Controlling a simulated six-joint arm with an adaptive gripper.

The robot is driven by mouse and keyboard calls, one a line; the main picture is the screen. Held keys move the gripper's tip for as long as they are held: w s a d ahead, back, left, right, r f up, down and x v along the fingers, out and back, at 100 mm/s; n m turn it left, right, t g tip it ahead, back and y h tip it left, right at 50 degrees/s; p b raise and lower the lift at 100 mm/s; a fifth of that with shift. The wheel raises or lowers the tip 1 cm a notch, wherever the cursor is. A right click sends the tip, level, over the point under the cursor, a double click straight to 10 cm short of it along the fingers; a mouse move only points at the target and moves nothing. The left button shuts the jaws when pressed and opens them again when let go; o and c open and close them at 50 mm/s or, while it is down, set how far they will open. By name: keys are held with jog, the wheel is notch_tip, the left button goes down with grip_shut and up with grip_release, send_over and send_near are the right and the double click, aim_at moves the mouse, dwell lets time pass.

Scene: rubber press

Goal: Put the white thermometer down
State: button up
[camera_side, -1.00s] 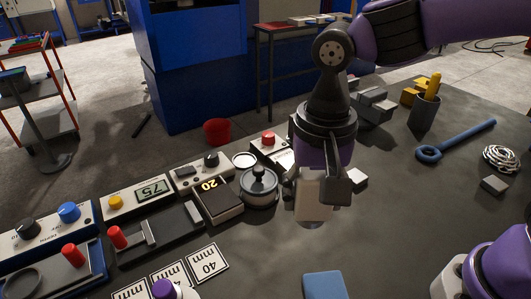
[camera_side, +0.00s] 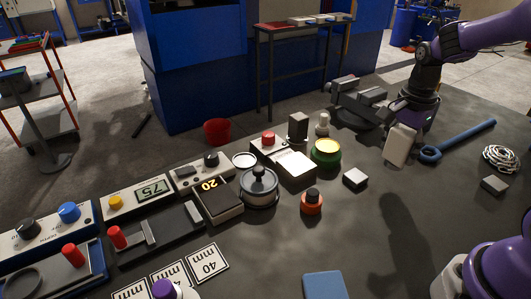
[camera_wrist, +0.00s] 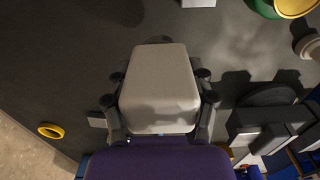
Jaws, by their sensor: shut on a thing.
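The white thermometer (camera_side: 401,146) is a pale rounded block in my gripper (camera_side: 404,126), at the right of the table in the side view. It hangs below the gripper, slightly tilted, and looks clear of the tabletop; the exact height is hard to tell. In the wrist view the thermometer (camera_wrist: 160,85) fills the middle, with the fingers of my gripper (camera_wrist: 160,103) shut on both its sides.
A blue wrench-like tool (camera_side: 465,138) lies just right of the thermometer. A small grey block (camera_side: 355,179), an orange knobbed piece (camera_side: 312,202) and a green jar (camera_side: 327,153) stand to its left. Dark tabletop (camera_side: 440,215) in front is free.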

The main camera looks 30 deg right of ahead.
jog(key=shift+w+d+f, duration=0.1)
jog(key=shift+d+f, duration=0.25)
jog(key=shift+d, duration=0.2)
jog(key=shift+d+f, duration=0.3)
jog(key=shift+d, duration=0.2)
jog(key=shift+d+f, duration=0.1)
jog(key=shift+f, duration=1.95)
jog(key=shift+f, duration=0.1)
jog(key=o, duration=1.4)
jog(key=shift+o, duration=0.2)
